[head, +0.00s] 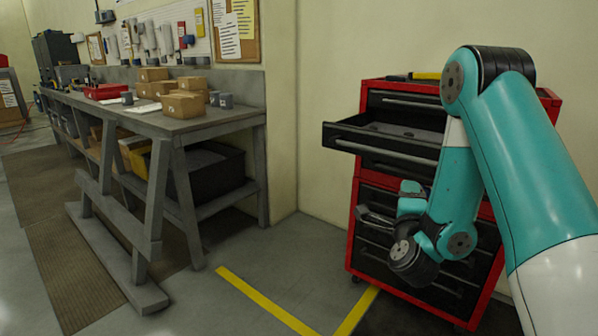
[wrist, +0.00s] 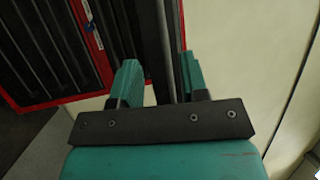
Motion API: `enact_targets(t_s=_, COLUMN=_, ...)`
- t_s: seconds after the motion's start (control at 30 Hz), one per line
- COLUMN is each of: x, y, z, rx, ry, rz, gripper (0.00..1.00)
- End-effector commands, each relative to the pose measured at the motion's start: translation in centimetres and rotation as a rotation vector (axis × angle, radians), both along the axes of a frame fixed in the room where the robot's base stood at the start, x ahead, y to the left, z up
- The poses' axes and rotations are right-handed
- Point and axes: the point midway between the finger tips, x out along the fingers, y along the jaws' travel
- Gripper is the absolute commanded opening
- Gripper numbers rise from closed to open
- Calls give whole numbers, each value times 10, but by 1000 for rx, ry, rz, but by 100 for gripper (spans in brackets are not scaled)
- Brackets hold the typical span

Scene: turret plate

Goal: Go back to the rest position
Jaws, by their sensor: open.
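My gripper (head: 376,213) is in front of the red and black tool cabinet (head: 354,215), below its one pulled-out drawer (head: 345,137). In the wrist view the two teal fingers of my gripper (wrist: 160,72) stand apart, with nothing clearly held. A dark upright strip shows between them, probably the edge of the open drawer; I cannot tell how far off it is. The cabinet's red frame (wrist: 103,60) and dark drawer fronts fill the left of the wrist view. My teal arm hides the right part of the cabinet in the head view.
A grey workbench (head: 225,122) with cardboard boxes (head: 184,104) and cups stands on the left. A black bin (head: 213,172) sits on its lower shelf. A yellow-handled tool (head: 426,76) lies on the cabinet. Floor with yellow lines (head: 265,303) is clear between bench and cabinet.

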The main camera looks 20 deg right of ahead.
Motion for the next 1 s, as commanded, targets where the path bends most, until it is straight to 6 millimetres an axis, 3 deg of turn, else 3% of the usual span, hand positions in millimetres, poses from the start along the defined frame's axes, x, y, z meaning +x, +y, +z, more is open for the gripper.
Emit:
enact_targets(t_s=0.17, x=7, y=10, z=5, rx=-4, ry=22, rz=45, gripper=41)
enact_targets(t_s=0.27, x=24, y=38, z=17, rx=-26, ry=90, rz=167, gripper=41)
enact_targets(t_s=0.4, x=46, y=108, z=40, rx=-112, ry=257, rz=458, gripper=41)
enact_targets(t_s=0.53, x=42, y=181, z=57, rx=-247, ry=432, rz=752, gripper=41)
enact_targets(t_s=0.67, x=14, y=245, z=70, rx=-422, ry=599, rz=1033, gripper=41)
enact_targets(t_s=0.8, x=-38, y=295, z=82, rx=-644, ry=768, rz=1316, gripper=41)
enact_targets(t_s=0.9, x=-84, y=316, z=89, rx=-818, ry=886, rz=1504, gripper=41)
enact_targets(t_s=1.0, x=-132, y=323, z=97, rx=-992, ry=997, rz=1674, gripper=41)
